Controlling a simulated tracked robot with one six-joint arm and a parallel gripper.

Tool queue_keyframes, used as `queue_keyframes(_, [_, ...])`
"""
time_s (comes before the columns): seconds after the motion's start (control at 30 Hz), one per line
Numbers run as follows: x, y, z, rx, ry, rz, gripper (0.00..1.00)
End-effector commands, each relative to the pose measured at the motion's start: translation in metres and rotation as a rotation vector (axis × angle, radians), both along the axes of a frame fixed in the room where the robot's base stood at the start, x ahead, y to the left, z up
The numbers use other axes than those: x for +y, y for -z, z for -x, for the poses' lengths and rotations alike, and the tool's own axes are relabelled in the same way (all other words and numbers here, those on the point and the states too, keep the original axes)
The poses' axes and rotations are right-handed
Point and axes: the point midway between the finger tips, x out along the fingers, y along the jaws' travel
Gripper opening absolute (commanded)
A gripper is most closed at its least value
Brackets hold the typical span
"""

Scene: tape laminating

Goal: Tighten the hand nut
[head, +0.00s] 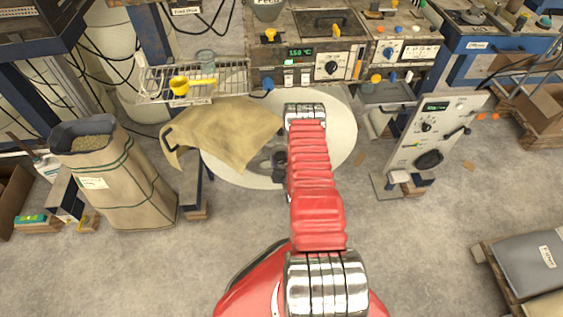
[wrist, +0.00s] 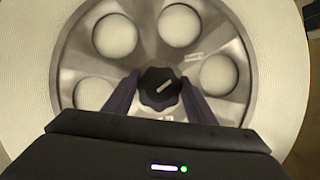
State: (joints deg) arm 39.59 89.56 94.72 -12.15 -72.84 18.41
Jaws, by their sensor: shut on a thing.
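The hand nut (wrist: 160,87) is a black, lobed knob with a pale bar mark on its face. It sits at the centre of a grey metal hub with large round holes (wrist: 84,62). In the wrist view my gripper (wrist: 157,92) has its two dark fingers on the left and right sides of the nut, shut on it. The hub lies inside a wide pale roll (wrist: 282,65). In the head view the roll (head: 341,140) is a large pale disc behind my red arm, and the nut cannot be made out there.
A tan cloth or paper sheet (head: 225,135) overlaps the roll's left side. A machine panel with a green display (head: 301,52) stands behind it. A grey control box (head: 437,130) is at the right, a full sack (head: 115,175) at the left.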

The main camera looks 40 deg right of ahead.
Motion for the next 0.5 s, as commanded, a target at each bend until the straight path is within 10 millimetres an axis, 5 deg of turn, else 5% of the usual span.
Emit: queue_keyframes(0.5, [-0.0009, 0.0002, 0.0007, -0.041, 0.002, -0.06, 0.29])
